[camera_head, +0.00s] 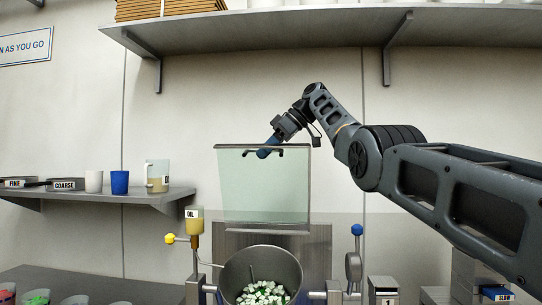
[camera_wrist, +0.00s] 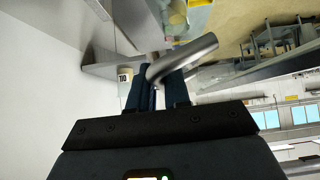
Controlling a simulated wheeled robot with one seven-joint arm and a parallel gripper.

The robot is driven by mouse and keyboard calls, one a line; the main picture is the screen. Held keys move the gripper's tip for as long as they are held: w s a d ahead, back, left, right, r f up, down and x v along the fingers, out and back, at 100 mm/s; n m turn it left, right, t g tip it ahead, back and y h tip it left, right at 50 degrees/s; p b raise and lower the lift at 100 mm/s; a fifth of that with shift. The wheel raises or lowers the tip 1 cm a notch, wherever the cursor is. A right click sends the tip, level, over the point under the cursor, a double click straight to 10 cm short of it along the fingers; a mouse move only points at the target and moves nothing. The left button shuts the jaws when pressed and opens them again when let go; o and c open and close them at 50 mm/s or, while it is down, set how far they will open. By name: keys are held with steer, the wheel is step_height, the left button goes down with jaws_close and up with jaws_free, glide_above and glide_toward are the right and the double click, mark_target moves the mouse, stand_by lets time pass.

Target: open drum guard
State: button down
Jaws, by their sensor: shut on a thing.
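The drum guard (camera_head: 264,188) is a clear, pale-green panel with a dark top edge. It stands upright behind the open drum (camera_head: 232,275), whose mouth is uncovered. My gripper (camera_head: 266,151) is at the upper part of the guard, at its dark handle (camera_head: 280,148). In the wrist view the fingers (camera_wrist: 158,92) are shut on the handle, a bent grey metal bar (camera_wrist: 188,56).
White and green pieces (camera_head: 262,293) lie in the drum. An oil cup (camera_head: 194,221) and a yellow knob (camera_head: 170,239) are left of it, a blue-knobbed lever (camera_head: 356,231) right. A shelf with cups (camera_head: 94,181) is at left; a high shelf (camera_head: 330,27) spans above my arm.

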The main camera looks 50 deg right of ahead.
steer(key=shift+w+d+f, duration=0.15)
steer(key=shift+d, duration=0.15)
steer(key=c, duration=1.2)
jaws_free()
steer(key=p+v, duration=0.1)
steer(key=v, duration=0.7)
steer(key=shift+f, duration=0.1)
